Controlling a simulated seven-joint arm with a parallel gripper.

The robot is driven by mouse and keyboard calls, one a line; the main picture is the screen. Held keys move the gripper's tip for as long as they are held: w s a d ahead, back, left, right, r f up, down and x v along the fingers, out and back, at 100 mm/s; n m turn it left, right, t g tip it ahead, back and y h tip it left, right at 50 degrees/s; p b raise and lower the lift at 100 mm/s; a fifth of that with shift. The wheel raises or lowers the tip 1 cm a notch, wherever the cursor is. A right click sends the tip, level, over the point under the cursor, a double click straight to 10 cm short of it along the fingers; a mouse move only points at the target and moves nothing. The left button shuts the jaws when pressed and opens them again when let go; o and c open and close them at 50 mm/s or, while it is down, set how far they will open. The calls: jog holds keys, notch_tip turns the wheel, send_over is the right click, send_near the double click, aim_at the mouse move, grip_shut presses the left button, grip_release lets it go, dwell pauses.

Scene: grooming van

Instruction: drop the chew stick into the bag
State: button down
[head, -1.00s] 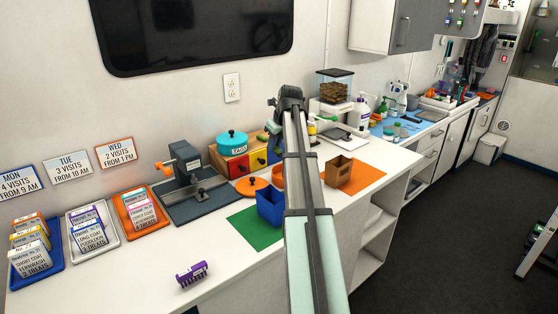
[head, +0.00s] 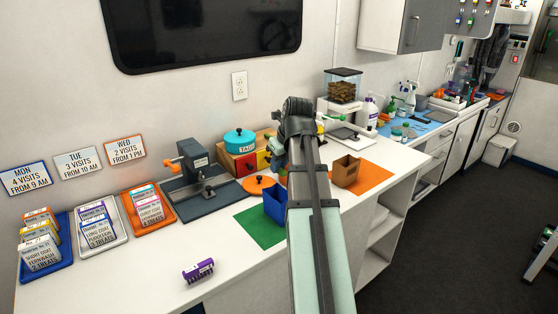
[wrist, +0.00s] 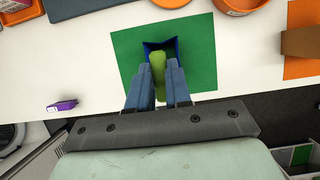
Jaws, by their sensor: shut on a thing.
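In the wrist view my gripper (wrist: 160,78) is shut on the green chew stick (wrist: 158,64), which sticks out beyond the fingertips. The stick's far end overlaps the opening of the blue bag (wrist: 146,44); I cannot tell how deep it sits or whether it touches the bag. The blue bag stands on a green mat (wrist: 197,62) and also shows in the head view (head: 275,209), beside my arm. The fingers and stick cannot be made out in the head view.
A brown open box or bag (head: 346,172) stands on an orange mat (head: 373,178) to the right. An orange lid (head: 262,186) lies behind the blue bag. A purple object (head: 198,270) lies near the counter's front edge. The counter front left is mostly clear.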

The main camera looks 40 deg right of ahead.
jog(key=shift+f, duration=2.4)
jog(key=c, duration=1)
grip_release()
jog(key=shift+o, duration=0.2)
jog(key=shift+r, duration=0.2)
jog(key=shift+r, duration=2.85)
jog(key=o, duration=0.8)
jog(key=shift+r, duration=0.1)
